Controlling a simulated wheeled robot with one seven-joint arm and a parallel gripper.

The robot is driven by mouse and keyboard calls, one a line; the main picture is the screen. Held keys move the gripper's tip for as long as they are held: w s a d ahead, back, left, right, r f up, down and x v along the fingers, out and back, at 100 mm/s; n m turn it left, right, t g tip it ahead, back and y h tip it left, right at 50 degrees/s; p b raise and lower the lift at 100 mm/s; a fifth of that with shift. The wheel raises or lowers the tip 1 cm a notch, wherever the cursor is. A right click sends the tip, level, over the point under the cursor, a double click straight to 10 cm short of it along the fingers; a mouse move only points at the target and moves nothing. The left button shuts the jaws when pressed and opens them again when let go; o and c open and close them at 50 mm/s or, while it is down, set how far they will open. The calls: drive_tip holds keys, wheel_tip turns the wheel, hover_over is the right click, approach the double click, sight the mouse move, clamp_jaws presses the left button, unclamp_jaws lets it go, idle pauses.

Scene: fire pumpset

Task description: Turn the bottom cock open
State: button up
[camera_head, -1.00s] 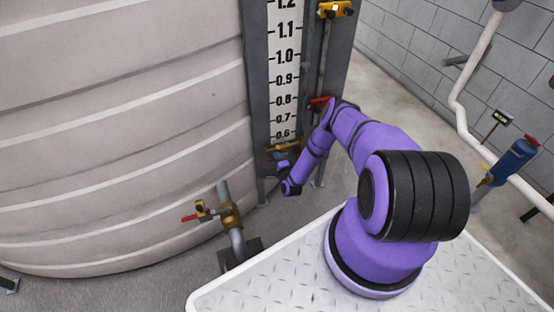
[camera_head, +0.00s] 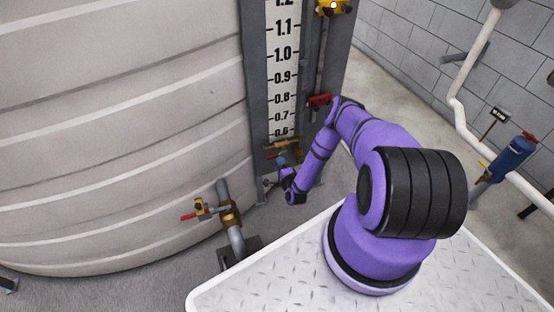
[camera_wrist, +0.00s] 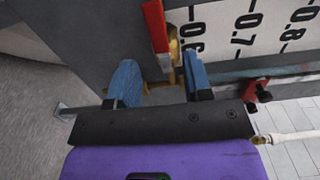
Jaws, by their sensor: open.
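The bottom cock (camera_head: 284,144) is a small brass fitting at the foot of the level gauge in the head view, close to my gripper. In the wrist view its brass body (camera_wrist: 175,54) shows between and just beyond my fingertips, with a red lever (camera_wrist: 155,26) lying along the picture's upper middle. My gripper (camera_wrist: 161,74) is open, with its two blue fingers apart and nothing clearly held. It also shows in the head view (camera_head: 282,162), small, just below the cock. Whether a finger touches the cock cannot be told.
The gauge board (camera_head: 284,70) with black numbers stands in a grey frame beside the large ribbed tank (camera_head: 120,130). A red-handled fitting (camera_head: 319,100) sits higher on the frame. A brass valve with a red lever (camera_head: 229,213) is on a pipe at lower left.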

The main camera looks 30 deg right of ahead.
drive_tip(key=shift+s+a, duration=0.2)
drive_tip(key=shift+s, duration=0.65)
drive_tip(key=shift+s+a, duration=0.15)
drive_tip(key=shift+s, duration=0.65)
drive_tip(key=shift+s+a, duration=0.2)
drive_tip(key=shift+s, duration=0.65)
